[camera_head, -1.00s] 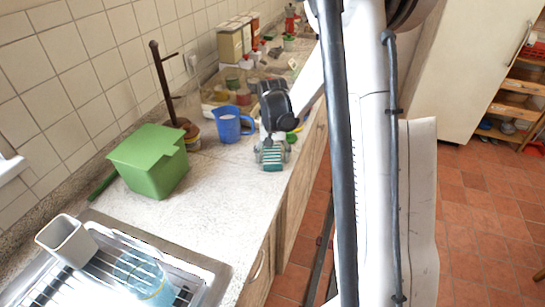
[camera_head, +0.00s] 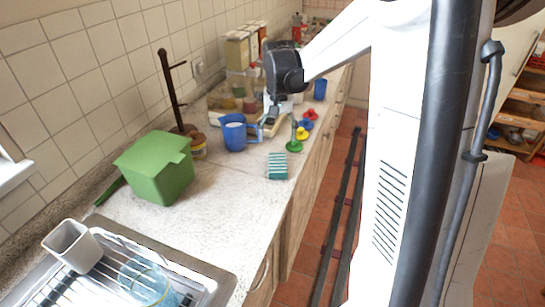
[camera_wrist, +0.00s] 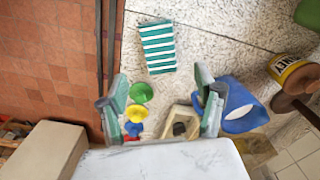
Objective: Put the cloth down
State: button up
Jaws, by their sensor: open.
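The cloth (camera_head: 278,166) is folded, green with white stripes, and lies flat on the worktop (camera_head: 230,200) near its front edge. In the wrist view the cloth (camera_wrist: 158,46) lies beyond my fingertips, with nothing touching it. My gripper (camera_head: 272,120) is raised above the worktop, farther back along it than the cloth.
A blue mug (camera_head: 233,134) stands left of my gripper. Small green, yellow, blue and red items (camera_head: 302,130) stand behind the cloth. A green box (camera_head: 158,172) and a sink with a drying rack (camera_head: 130,265) are nearer. Bare worktop surrounds the cloth's left and near sides.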

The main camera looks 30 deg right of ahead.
jog(key=s+a+r+n+t, duration=0.3)
jog(key=s+a+r, duration=0.5)
jog(key=s+a, duration=0.2)
jog(key=s+a+n+t, duration=0.2)
jog(key=s+a+t, duration=0.2)
jog(key=s, duration=0.8)
jog(key=a, duration=0.2)
jog(key=shift+s+a+f+n, duration=0.25)
jog(key=shift+a+n, duration=0.05)
jog(key=shift+a, duration=0.05)
jog(key=shift+f, duration=0.1)
